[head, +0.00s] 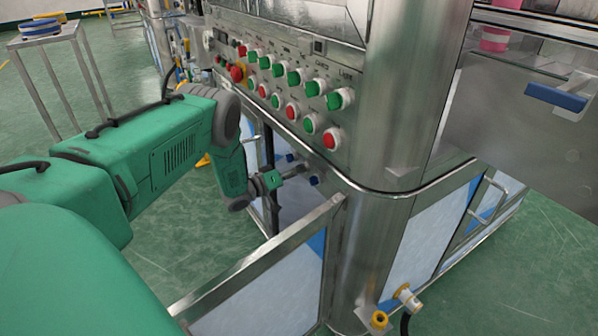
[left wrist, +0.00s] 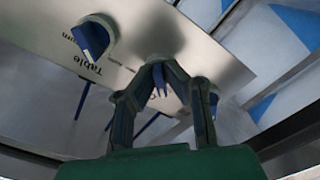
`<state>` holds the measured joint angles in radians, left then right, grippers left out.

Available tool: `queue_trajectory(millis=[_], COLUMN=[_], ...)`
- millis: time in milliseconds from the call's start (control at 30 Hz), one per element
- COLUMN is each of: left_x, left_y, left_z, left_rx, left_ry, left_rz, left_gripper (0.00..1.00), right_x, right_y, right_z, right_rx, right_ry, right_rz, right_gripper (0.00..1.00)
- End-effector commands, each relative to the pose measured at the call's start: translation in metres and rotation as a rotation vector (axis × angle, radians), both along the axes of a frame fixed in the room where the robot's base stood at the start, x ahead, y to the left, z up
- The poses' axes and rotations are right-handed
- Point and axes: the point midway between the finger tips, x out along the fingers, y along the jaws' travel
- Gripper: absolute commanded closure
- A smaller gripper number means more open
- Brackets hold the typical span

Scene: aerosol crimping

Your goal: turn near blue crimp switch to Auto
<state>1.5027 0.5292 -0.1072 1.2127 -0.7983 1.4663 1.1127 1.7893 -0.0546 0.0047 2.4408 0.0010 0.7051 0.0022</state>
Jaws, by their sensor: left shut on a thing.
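My left gripper (head: 300,170) reaches into the open lower bay of the steel machine; it also shows in the left wrist view (left wrist: 160,78). There its dark fingers are closed around a blue crimp switch (left wrist: 159,86) with a round grey base on a metal plate. The fingers hide most of this switch and part of its label, so its setting cannot be read. A second blue switch (left wrist: 91,40) stands free to the left, beside a label reading "Table". In the head view, small blue knobs (head: 314,181) show beside the fingertips. My right gripper is not in view.
A panel of red and green buttons (head: 292,111) runs above the bay. An open framed door (head: 270,265) stands in front and below my left gripper. A round steel column (head: 395,120) is to the right. A small table (head: 50,35) stands at the far left.

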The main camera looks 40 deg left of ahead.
Motion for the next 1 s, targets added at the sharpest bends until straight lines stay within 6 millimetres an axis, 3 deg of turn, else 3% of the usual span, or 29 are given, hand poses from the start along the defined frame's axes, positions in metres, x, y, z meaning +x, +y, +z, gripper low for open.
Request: queue_trajectory(millis=[67,133,167,567,667,1000], left_x=[-0.005,-0.005,-0.005,-0.007,-0.02,-0.088], left_y=[0.001,0.001,0.001,0.002,0.006,0.028], left_z=[-0.008,-0.008,-0.007,-0.001,-0.001,-0.005], left_rx=[0.001,0.001,0.001,0.003,0.002,0.0], left_ry=[0.02,0.019,0.018,0.005,0.006,0.01], left_rz=[0.002,0.002,0.002,0.001,0.002,0.004], left_gripper=[1.0,0.77,0.72,0.72,0.72,0.72], right_x=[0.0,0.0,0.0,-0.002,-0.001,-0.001], right_y=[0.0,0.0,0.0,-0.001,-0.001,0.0], right_z=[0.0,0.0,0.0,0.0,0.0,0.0], right_rx=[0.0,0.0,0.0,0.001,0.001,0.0], right_ry=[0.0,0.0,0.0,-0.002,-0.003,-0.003], right_rz=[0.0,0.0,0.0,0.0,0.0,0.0], right_gripper=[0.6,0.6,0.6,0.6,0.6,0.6])
